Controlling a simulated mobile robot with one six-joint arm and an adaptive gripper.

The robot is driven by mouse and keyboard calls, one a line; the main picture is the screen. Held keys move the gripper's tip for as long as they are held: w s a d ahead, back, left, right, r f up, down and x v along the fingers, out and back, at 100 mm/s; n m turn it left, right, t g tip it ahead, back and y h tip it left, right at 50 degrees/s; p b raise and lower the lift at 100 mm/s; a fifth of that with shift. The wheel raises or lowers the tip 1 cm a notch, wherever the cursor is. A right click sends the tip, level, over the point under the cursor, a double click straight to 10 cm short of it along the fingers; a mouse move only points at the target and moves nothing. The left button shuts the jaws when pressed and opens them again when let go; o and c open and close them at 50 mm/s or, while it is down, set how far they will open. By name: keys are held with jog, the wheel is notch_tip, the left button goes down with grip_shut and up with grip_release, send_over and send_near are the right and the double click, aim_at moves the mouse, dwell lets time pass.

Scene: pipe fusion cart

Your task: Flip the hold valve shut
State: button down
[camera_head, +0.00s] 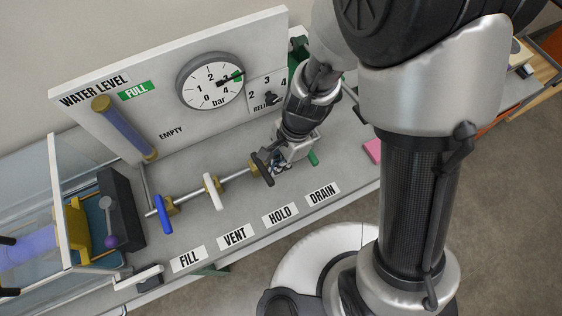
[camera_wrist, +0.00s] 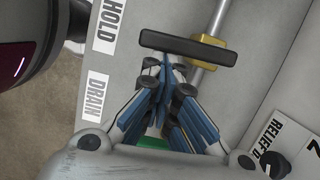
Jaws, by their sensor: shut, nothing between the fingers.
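The hold valve has a black bar handle (camera_head: 262,168) on a brass body, in line with the HOLD label (camera_head: 280,215). The handle lies crosswise to the pipe. In the wrist view the black handle (camera_wrist: 187,46) runs across the picture, with the brass body (camera_wrist: 211,41) behind it. My gripper (camera_head: 279,165) is shut and empty, just on the drain side of the handle. In the wrist view the closed fingertips (camera_wrist: 168,64) are close to the handle's middle; I cannot tell whether they touch it.
The white vent handle (camera_head: 213,191) and blue fill handle (camera_head: 162,214) sit left on the same pipe. The green drain handle (camera_head: 313,158) is right of my gripper, partly hidden. A panel with a pressure gauge (camera_head: 210,82) stands behind. The deck by the labels is clear.

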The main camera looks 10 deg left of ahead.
jog(key=shift+s, duration=0.15)
jog(key=shift+r, duration=0.1)
dwell(0.5)
jog(key=p+v, duration=0.9)
jog(key=shift+r, duration=0.4)
jog(key=shift+d+r, duration=0.1)
